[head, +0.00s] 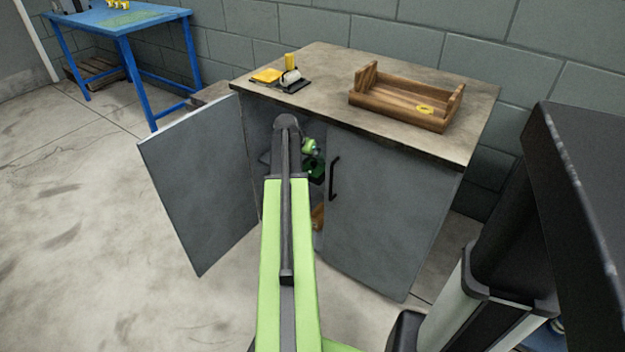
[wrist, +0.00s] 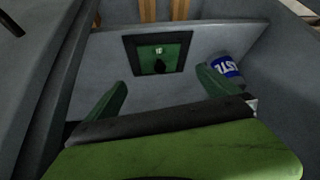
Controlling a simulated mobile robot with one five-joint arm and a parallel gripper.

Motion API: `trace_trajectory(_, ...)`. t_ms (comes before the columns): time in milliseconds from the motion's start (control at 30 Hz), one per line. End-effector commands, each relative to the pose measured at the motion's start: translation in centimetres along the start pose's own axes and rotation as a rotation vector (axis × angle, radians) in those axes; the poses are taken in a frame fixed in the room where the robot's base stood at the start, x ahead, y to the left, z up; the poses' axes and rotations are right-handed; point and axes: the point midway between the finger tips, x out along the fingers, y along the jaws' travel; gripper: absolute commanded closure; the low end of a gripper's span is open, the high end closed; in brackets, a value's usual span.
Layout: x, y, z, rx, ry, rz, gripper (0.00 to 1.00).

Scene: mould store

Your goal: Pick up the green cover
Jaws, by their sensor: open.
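The green cover (wrist: 147,61) shows in the wrist view as a small square panel with a dark frame, a pale mark and a black shape at its middle. It lies on a light grey surface inside the cabinet (head: 375,208). My gripper (wrist: 162,78) is open, with its two green fingers spread to the left and right, just short of the cover in the picture. Nothing is between the fingers. In the head view my arm reaches into the cabinet's open left side.
A can with a blue label (wrist: 226,66) is close to my right finger. Wooden pieces (wrist: 162,9) stand behind the cover. The cabinet's left door (head: 200,185) is open. A wooden tray (head: 400,108) is on the cabinet top (head: 325,72). A blue table (head: 122,20) stands far left.

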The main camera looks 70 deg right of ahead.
Motion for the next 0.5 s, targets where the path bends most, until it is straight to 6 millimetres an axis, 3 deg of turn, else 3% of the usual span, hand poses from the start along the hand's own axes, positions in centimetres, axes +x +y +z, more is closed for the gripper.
trace_trajectory(33,2.5,-0.1,0.4,0.001,0.000,0.000,0.00)
trace_trajectory(133,4.6,-0.1,0.4,0.001,0.000,0.001,0.00)
trace_trajectory(400,5.5,0.0,0.0,0.001,0.000,0.000,0.00)
trace_trajectory(500,6.8,-0.1,0.0,0.001,0.000,0.000,0.00)
